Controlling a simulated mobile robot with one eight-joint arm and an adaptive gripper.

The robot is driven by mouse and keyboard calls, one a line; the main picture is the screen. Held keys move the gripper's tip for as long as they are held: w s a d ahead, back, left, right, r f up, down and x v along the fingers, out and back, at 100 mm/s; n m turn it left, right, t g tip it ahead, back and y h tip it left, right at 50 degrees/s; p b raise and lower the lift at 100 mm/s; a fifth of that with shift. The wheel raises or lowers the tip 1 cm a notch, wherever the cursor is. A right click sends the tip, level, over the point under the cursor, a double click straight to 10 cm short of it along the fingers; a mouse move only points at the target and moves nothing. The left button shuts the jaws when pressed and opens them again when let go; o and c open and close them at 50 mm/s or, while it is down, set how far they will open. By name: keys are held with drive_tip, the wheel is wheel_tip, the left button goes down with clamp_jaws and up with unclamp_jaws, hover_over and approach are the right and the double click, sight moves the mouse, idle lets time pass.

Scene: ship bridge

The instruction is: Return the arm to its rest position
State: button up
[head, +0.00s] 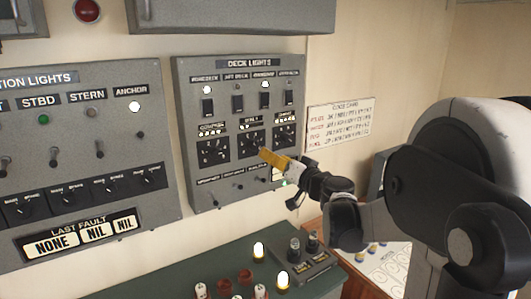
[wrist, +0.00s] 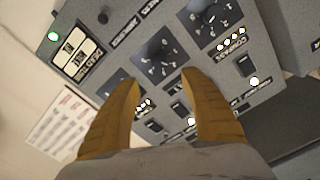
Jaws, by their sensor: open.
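My gripper (head: 268,156) has yellow fingers and is in front of the lower middle of the grey deck lights panel (head: 181,88). In the wrist view its two fingers (wrist: 163,105) are spread apart with nothing between them. The panel (wrist: 275,97) fills much of that view, with a black rotary knob (wrist: 155,55) just beyond the gap between the fingers. I cannot tell whether a fingertip touches the panel. My arm reaches in from the right of the head view.
A navigation lights panel (head: 75,150) is on the wall to the left. A white printed card (head: 341,121) is to the right. Below is a green console (head: 215,258) with lit lamps (head: 258,251) and a small grey control box (head: 303,262). A grey cabinet (head: 232,14) overhangs above.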

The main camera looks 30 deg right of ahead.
drive_tip(key=shift+s, duration=0.55)
drive_tip(key=shift+a, duration=0.1)
drive_tip(key=s+a+f+n+g+y+b, duration=0.1)
drive_tip(key=s+a+f+g+b, duration=0.2)
drive_tip(key=a, duration=0.4)
drive_tip(key=s+a+f+n+g+y+b, duration=0.1)
drive_tip(key=s+a+f+n+b, duration=0.15)
drive_tip(key=a+f, duration=0.3)
drive_tip(key=s+a+f+n+g+y+b, duration=0.15)
drive_tip(key=s+a+f, duration=0.25)
drive_tip(key=a, duration=0.4)
drive_tip(key=s+a+f+g+h+b, duration=0.1)
drive_tip(key=s+f+g+h+b, duration=0.3)
drive_tip(key=s+f, duration=1)
drive_tip(key=s+g+b, duration=0.1)
drive_tip(key=s, duration=0.2)
drive_tip(key=shift+s+a+f+n, duration=0.2)
drive_tip(key=shift+f+n, duration=0.1)
drive_tip(key=shift+f, duration=0.1)
